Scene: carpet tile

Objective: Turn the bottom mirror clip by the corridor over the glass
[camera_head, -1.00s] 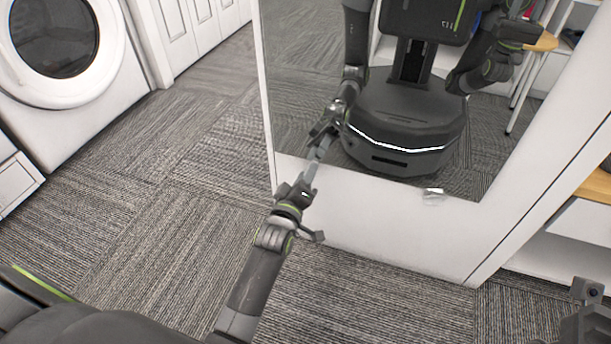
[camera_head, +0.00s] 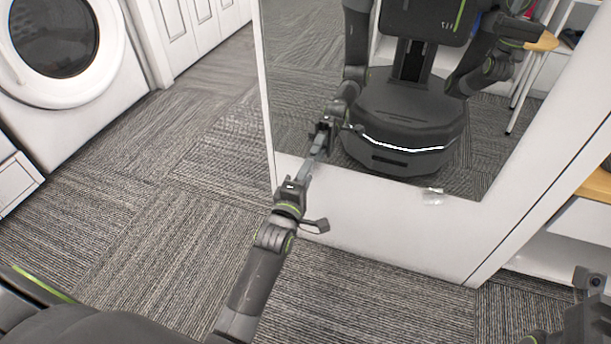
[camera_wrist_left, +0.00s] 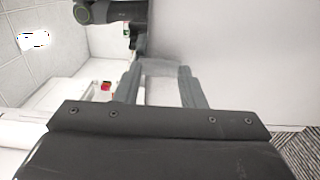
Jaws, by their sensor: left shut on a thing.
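The mirror (camera_head: 300,110) is set in a white panel, its bottom edge sloping down to the right. My left gripper (camera_head: 313,157) reaches that edge near its left end. In the left wrist view its two fingers (camera_wrist_left: 160,78) stand either side of a pale, translucent clip (camera_wrist_left: 162,67), and it is shut on it. In the head view the fingers hide this clip, so its angle to the glass cannot be told. A second clear clip (camera_head: 433,196) sits farther right on the bottom edge. My right gripper (camera_head: 585,320) shows only partly at the bottom right corner; its fingers are unclear.
A white washing machine (camera_head: 75,75) stands at the left. The white panel (camera_head: 400,232) below the mirror is bare. A shelf unit (camera_head: 570,225) stands at the right. Carpet tile (camera_head: 150,220) left of the panel is clear. The mirror reflects my own body.

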